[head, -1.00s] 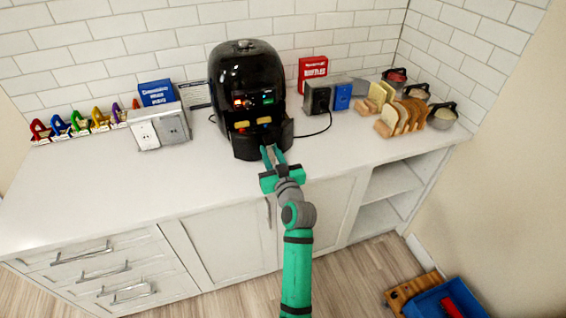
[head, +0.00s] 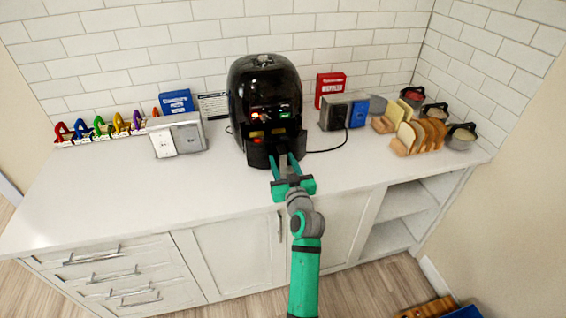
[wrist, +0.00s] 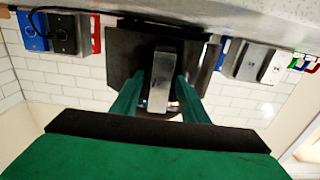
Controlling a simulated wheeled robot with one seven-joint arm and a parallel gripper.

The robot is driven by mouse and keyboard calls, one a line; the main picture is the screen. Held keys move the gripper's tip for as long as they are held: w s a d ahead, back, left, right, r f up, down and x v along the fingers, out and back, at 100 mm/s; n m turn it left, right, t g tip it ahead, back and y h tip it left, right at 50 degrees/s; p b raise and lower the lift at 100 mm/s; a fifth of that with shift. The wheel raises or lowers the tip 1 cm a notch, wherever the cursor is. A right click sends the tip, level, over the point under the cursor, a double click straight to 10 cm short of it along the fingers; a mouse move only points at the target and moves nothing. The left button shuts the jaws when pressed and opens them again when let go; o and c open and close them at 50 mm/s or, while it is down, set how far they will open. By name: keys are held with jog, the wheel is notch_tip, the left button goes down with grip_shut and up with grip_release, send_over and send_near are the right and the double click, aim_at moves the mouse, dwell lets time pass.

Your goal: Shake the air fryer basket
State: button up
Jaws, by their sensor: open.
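The black air fryer (head: 264,88) stands on the white counter against the tiled wall. Its basket (head: 260,152) is pulled partly out at the front, with yellow and reddish pieces (head: 257,136) showing in it. My gripper (head: 287,162) is at the front of the basket, its green fingers on either side of the grey basket handle (wrist: 161,78). In the wrist view my gripper (wrist: 160,95) is open, and a gap shows between the handle and at least one finger. The basket's dark front (wrist: 125,55) fills the middle of that view.
Outlet boxes (head: 178,138) stand to the left and right of the fryer. A red box (head: 330,88) is behind on the right. Bread slices in racks (head: 420,136) and lidded pots (head: 461,137) are at the right. Coloured clips (head: 100,127) line the left back. The front left counter (head: 120,195) is clear.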

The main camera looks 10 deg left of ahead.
jog(key=v, duration=1)
jog(key=shift+s, duration=0.4)
jog(key=shift+d, duration=0.1)
